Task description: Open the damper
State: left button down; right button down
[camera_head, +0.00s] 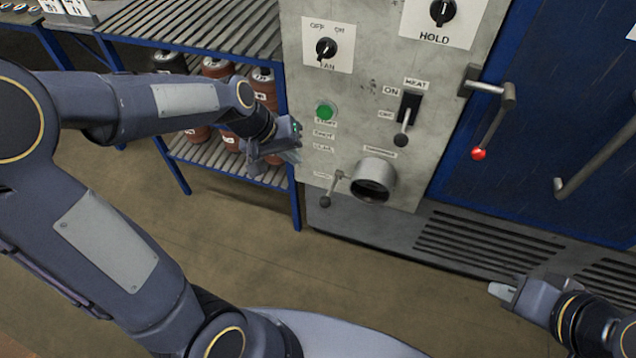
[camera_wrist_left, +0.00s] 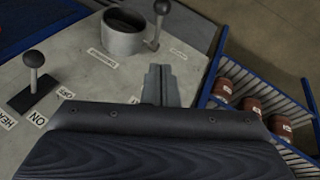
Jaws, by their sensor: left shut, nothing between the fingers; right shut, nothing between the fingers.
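A small lever with a dark ball knob (camera_head: 325,201) sits at the panel's lower left, beside a round metal pipe stub (camera_head: 375,170). Its knob hangs down and slightly left; its small label is too blurred to read. In the left wrist view the lever knob (camera_wrist_left: 161,7) and pipe stub (camera_wrist_left: 122,42) are beyond my fingers. My left gripper (camera_head: 296,155) is shut and empty, at the panel's left edge, above and left of the lever and apart from it. It also shows in the left wrist view (camera_wrist_left: 160,72). My right gripper (camera_head: 500,290) is shut and empty, low at the right.
The grey panel (camera_head: 300,60) carries a green button (camera_head: 325,110), a FAN knob (camera_head: 326,48), a HOLD knob (camera_head: 442,11) and a HEAT switch lever (camera_head: 403,130). A red-knobbed handle (camera_head: 478,153) is on the right. A blue-framed shelf (camera_head: 215,25) with several bottles stands left.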

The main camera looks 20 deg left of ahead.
pick_arm(q)
jog(key=b, duration=0.2)
send_near(332, 188)
jog(key=shift+s+d+f, duration=0.15)
jog(key=shift+s+f, duration=0.15)
jog(key=shift+f, duration=0.25)
jog(key=shift+s+d+f, duration=0.15)
jog(key=shift+s+f, duration=0.1)
jog(key=shift+f, duration=0.3)
jog(key=shift+s+d+f, duration=0.2)
jog(key=shift+s+f, duration=0.1)
jog(key=shift+f, duration=0.25)
pick_arm(e)
jog(key=shift+f, duration=0.95)
